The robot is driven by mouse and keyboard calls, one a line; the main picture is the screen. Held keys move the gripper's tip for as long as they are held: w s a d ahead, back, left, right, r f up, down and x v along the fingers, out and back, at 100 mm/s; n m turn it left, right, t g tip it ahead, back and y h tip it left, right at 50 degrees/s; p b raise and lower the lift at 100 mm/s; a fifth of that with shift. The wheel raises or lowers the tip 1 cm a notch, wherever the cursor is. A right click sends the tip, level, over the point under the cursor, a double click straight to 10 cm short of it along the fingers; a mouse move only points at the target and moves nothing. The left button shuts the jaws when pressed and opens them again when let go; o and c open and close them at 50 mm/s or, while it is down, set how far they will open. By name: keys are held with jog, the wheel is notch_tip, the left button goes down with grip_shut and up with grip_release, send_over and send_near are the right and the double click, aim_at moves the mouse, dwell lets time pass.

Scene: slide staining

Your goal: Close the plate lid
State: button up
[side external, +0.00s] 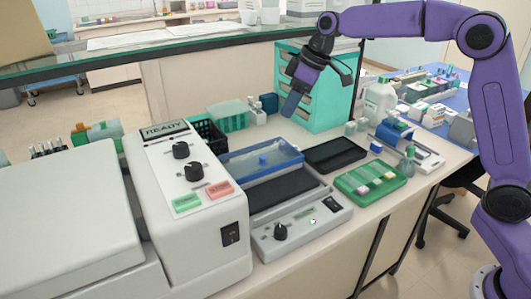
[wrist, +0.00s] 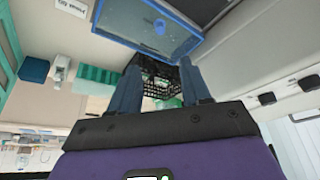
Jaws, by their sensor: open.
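The plate lid is a clear panel with a blue frame (side external: 233,173) and a blue knob (side external: 263,160). In the side view it is at the back of the grey plate unit (side external: 300,229), with the dark plate surface (side external: 283,189) uncovered in front of it. My gripper (side external: 290,107) is in the air above and behind the lid, pointing down, apart from it. In the wrist view the lid (wrist: 118,22) and its knob (wrist: 160,27) are at the top, beyond the fingers. My gripper (wrist: 161,75) is open, with nothing between its fingers.
A large white machine with dials (side external: 190,225) stands left of the plate unit. A black tray (side external: 335,153) and a green tray (side external: 372,183) lie to its right. A black basket (side external: 208,137) and a teal drawer cabinet (side external: 318,95) stand behind.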

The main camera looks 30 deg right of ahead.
aim_at(264, 157)
jog(key=x, duration=1.7)
grip_shut()
jog(key=shift+s, duration=0.15)
